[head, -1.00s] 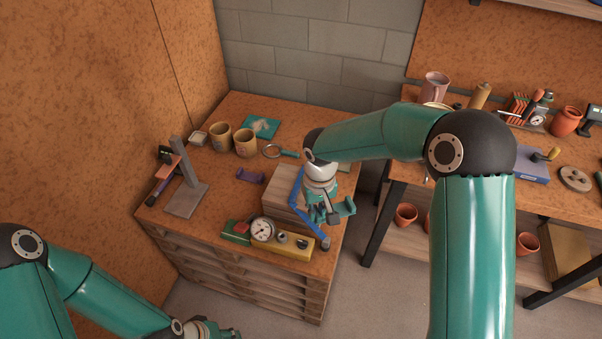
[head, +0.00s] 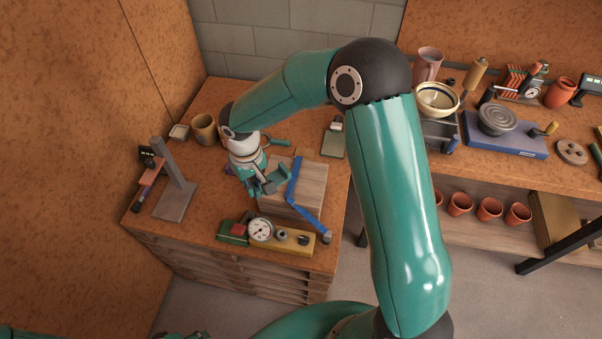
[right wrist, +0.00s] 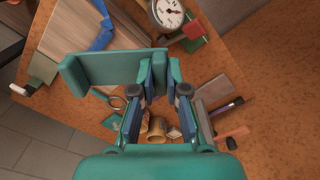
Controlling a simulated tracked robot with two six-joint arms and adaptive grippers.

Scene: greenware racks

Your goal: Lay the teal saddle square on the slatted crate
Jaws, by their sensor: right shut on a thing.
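The teal saddle (head: 272,181) is a small channel-shaped piece in the jaws of my right gripper (head: 262,184). In the right wrist view the saddle (right wrist: 112,68) sticks out to the left of the fingers (right wrist: 163,88), which are shut on it. The slatted crate (head: 310,190) is a pale plank box on the work surface with a blue strap across its top. The saddle appears above the crate's left edge; the height gap cannot be told. The crate (right wrist: 75,32) is at upper left in the wrist view. Only a sliver of my left gripper (head: 185,335) shows at the bottom edge.
A yellow gauge board (head: 296,240) lies in front of the crate. A grey upright stand (head: 175,190) is at the left. A clay cup (head: 204,129) and a green clipboard (head: 333,142) are behind. A cluttered bench stands at the right.

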